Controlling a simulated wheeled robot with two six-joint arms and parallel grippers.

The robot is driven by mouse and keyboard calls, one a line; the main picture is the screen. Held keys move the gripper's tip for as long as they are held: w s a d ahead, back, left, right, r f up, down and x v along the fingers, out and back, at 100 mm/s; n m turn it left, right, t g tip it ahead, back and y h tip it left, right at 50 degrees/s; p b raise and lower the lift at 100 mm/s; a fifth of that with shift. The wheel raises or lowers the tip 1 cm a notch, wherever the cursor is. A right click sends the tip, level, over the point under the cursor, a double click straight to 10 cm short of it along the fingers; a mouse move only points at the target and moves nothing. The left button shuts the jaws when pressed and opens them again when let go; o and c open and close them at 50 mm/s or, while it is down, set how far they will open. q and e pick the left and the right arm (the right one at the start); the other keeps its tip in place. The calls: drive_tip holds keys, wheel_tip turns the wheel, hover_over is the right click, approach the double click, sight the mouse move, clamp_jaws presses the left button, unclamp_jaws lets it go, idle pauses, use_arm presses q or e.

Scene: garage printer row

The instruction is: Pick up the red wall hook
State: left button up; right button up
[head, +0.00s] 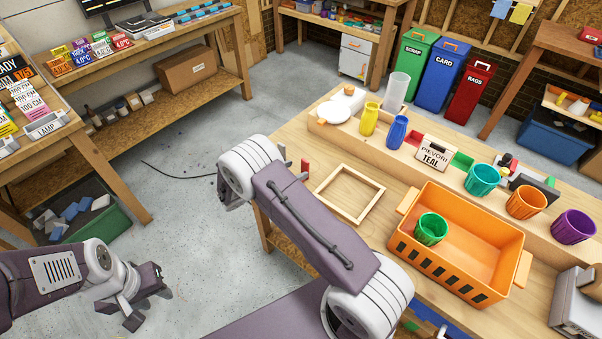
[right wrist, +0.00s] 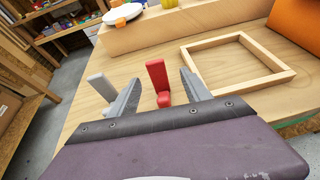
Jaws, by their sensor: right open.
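The red wall hook (right wrist: 158,82) stands upright on the wooden table, with a small foot at its base. It also shows as a small red piece in the head view (head: 305,165), just beyond my right arm. My right gripper (right wrist: 160,78) is open, with one finger on each side of the red hook and visible gaps to it. In the head view the right fingers are mostly hidden by my arm. My left gripper (head: 148,297) is open and empty over the floor at the lower left.
A grey hook (right wrist: 102,87) stands just outside the left finger in the right wrist view. A wooden frame (head: 348,193) lies to the right. An orange crate (head: 487,246) holds a green cup (head: 431,229). A wooden ledge with cups runs behind.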

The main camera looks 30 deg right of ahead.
sight(304, 163)
drive_tip(key=x, duration=0.5)
drive_tip(key=shift+w+p, duration=0.35)
drive_tip(key=shift+p, duration=0.05)
drive_tip(key=shift+s, duration=0.1)
clamp_jaws()
drive_tip(key=shift+r, duration=0.15)
drive_tip(key=shift+r, duration=0.25)
drive_tip(key=s+d+r+b, duration=0.1)
drive_tip(key=s+d+r, duration=0.5)
drive_tip(key=s+r, duration=0.3)
drive_tip(key=shift+s+r, duration=0.4)
drive_tip(key=shift+r, duration=0.25)
